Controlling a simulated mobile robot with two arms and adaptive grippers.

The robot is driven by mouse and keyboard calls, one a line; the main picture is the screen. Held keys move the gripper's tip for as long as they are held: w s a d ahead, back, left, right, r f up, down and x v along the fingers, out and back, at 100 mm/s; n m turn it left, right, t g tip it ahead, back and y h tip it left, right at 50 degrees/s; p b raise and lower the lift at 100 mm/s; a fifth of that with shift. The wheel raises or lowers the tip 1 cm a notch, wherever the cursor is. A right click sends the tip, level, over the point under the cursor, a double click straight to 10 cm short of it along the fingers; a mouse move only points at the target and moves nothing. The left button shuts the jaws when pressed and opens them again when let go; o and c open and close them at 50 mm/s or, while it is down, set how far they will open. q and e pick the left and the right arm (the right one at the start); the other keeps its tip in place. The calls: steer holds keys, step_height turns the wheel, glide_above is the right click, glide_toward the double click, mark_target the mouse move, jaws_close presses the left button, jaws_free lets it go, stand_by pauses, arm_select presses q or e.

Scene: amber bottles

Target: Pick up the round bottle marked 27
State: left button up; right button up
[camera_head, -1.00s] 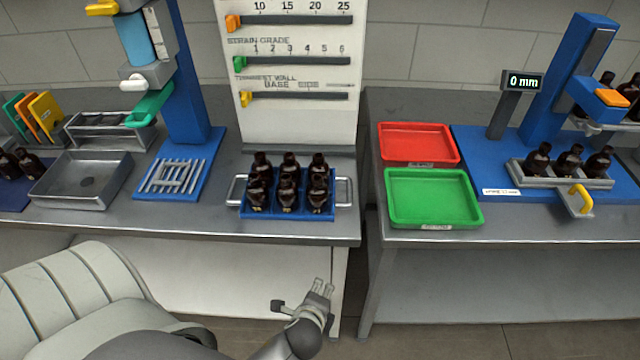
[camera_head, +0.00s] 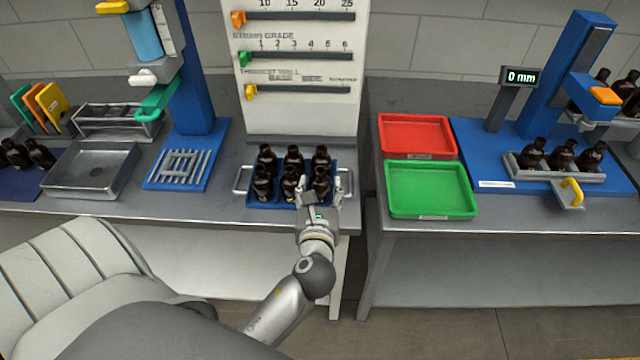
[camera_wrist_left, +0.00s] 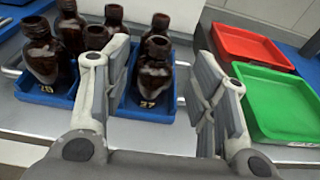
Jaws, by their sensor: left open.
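The round bottle marked 27 (camera_wrist_left: 153,78) is dark amber with an open neck and stands upright in the front right of a blue tray (camera_wrist_left: 118,106). In the head view this bottle (camera_head: 321,178) is partly behind my gripper. My left gripper (camera_head: 320,192) is open and empty at the tray's front right. In the left wrist view its fingers (camera_wrist_left: 162,85) stand apart, with the bottle seen between them and a little beyond. I cannot tell whether a finger touches it. My right gripper is not in view.
Several similar bottles crowd the same tray, one close left of my left finger (camera_wrist_left: 45,55). The tray has metal side handles (camera_head: 240,180). A green tray (camera_head: 432,212) and a red tray (camera_head: 417,136) lie on the right table. A tall scale board (camera_head: 300,112) stands behind.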

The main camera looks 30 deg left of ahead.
mark_target(320, 176)
arm_select(q)
steer(key=shift+x, duration=0.85)
steer(key=p+x, duration=0.1)
steer(key=x, duration=0.2)
steer(key=shift+w+a, duration=0.3)
steer(key=shift+w+a+f+p, duration=0.2)
steer(key=shift+w+a+p, duration=0.1)
steer(key=shift+w, duration=0.2)
steer(key=shift+s, duration=0.1)
steer(key=shift+c, duration=0.4)
steer(key=c, duration=0.7)
